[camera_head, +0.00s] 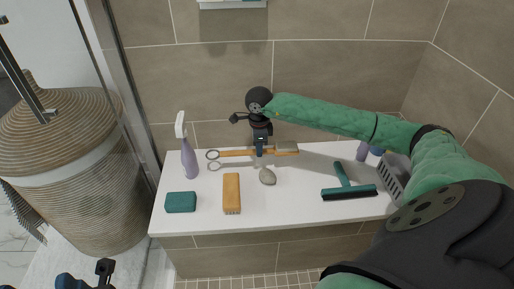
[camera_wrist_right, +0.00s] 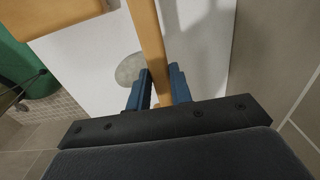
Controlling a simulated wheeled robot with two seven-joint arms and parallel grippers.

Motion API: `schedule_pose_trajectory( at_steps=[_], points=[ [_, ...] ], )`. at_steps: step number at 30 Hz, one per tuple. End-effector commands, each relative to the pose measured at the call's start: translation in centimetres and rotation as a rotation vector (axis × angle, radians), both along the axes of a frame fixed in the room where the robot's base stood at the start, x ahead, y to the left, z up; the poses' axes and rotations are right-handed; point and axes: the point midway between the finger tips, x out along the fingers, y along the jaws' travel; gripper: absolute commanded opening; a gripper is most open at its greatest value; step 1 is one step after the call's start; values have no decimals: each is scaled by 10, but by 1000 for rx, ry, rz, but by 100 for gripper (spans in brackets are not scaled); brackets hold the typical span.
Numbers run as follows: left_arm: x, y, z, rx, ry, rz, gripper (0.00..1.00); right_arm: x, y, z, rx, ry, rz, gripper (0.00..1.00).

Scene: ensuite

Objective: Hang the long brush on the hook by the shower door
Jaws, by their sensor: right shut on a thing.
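The long brush (camera_head: 236,153) has a light wooden handle, a metal ring at its left end and a greyish head at its right end. It lies roughly level across the picture, above the white bench, with a shadow below it. My right gripper (camera_head: 260,151) is shut on the handle near the head. In the right wrist view the handle (camera_wrist_right: 150,45) passes between the two blue fingers (camera_wrist_right: 159,90). Part of my left gripper (camera_head: 88,277) shows at the bottom left edge, far from the brush; its jaws are unclear. I cannot make out the hook.
The white bench (camera_head: 290,215) holds a purple spray bottle (camera_head: 189,160), a green sponge (camera_head: 181,202), a wooden block brush (camera_head: 232,192), a grey stone (camera_head: 267,176), a green squeegee (camera_head: 348,190) and a grey basket (camera_head: 391,180). The glass door's handle (camera_head: 24,75) and a wicker basket (camera_head: 60,160) are left.

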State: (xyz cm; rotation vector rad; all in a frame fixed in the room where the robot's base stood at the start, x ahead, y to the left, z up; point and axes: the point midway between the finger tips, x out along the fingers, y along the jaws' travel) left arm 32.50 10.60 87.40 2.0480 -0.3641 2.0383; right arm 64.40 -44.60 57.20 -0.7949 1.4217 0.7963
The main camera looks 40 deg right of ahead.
Motion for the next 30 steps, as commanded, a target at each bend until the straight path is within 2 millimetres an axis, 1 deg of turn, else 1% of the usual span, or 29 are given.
schedule_pose_trajectory(
  at_steps=[1,6,9,12,17,25,30],
  points=[
    [0,0,-2,-2,0,-3,52,10,-1,-7,3,-1,-2,0],
    [0,0,-5,-8,1,-12,52,40,-6,-25,3,-1,-2,0],
    [0,-1,-6,-10,2,-18,52,55,-9,-33,1,-2,-2,0],
    [1,-3,-5,-13,0,-25,52,63,-11,-38,2,-1,-1,0],
    [1,-4,-3,-15,-10,-31,52,67,-12,-43,1,-1,0,0],
    [2,-5,-7,-21,-6,-37,52,66,-12,-74,1,1,0,0],
    [2,-5,-7,-24,-5,-38,52,67,-12,-76,0,-1,1,0]
  ],
)
